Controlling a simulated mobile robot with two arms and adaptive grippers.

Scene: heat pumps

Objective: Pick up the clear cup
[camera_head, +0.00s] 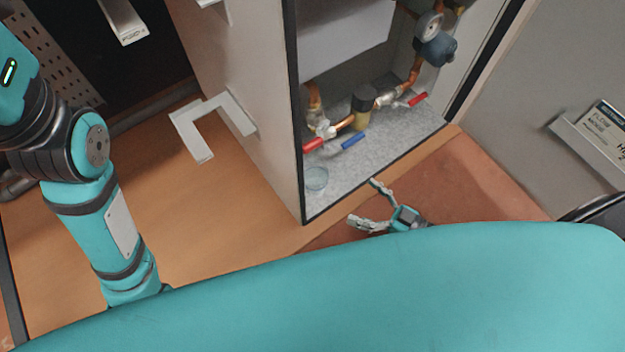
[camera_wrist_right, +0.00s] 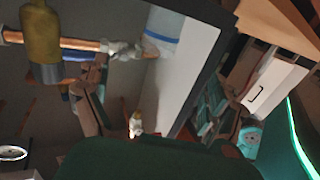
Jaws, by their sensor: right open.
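The clear cup (camera_head: 316,180) is small and see-through. It stands on the grey speckled floor of the open cabinet, near its front left corner. My right gripper (camera_head: 363,202) is open and empty, just outside the cabinet's front edge, to the right of and a little below the cup in the head view. Its two fingers are spread and apart from the cup. In the right wrist view a pale, bluish see-through shape (camera_wrist_right: 163,30) at the top looks like the cup, beyond the open fingers. My left arm shows at the left, but its gripper is out of view.
Copper pipes with red valve handles (camera_head: 417,99) and a blue handle (camera_head: 353,141) run behind the cup. The cabinet's left side wall (camera_head: 250,70) stands close to the cup. A white bracket (camera_head: 210,120) sticks out left. Orange floor in front is clear.

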